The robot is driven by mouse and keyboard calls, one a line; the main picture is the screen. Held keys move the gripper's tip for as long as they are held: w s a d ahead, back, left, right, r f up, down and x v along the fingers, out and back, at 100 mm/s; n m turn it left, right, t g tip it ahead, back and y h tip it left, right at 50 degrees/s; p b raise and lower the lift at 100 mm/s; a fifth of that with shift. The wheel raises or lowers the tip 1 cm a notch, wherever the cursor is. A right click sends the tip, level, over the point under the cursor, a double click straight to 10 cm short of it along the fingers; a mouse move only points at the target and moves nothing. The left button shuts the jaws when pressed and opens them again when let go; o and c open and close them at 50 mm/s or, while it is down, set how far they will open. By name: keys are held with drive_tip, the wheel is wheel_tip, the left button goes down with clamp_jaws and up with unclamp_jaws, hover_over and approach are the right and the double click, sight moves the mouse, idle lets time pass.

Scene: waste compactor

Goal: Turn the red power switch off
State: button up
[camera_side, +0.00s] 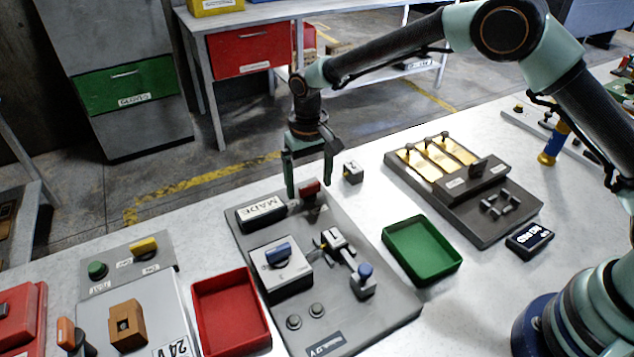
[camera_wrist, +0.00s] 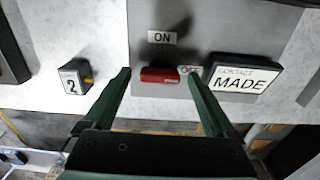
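The red power switch (camera_side: 309,188) sits at the far end of the grey panel (camera_side: 384,318), beside the MADE sign. In the wrist view the red switch (camera_wrist: 160,75) lies lengthwise across the picture, with an ON label (camera_wrist: 162,37) above it and a partly covered OFF label (camera_wrist: 188,71) at its right end. My gripper (camera_side: 313,186) points down at the switch. How far the fingertips are above the panel is hard to tell.
The CONTACT MADE box (camera_wrist: 243,80) stands close to the right finger in the wrist view. A small block marked 2 (camera_wrist: 74,80) is on the left. A blue knob (camera_side: 278,253), red tray (camera_side: 228,345) and green tray (camera_side: 421,270) are nearer the side camera.

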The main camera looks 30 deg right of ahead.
sight(309, 185)
idle(0.3)
wheel_tip(309, 185, up, 12)
idle(0.5)
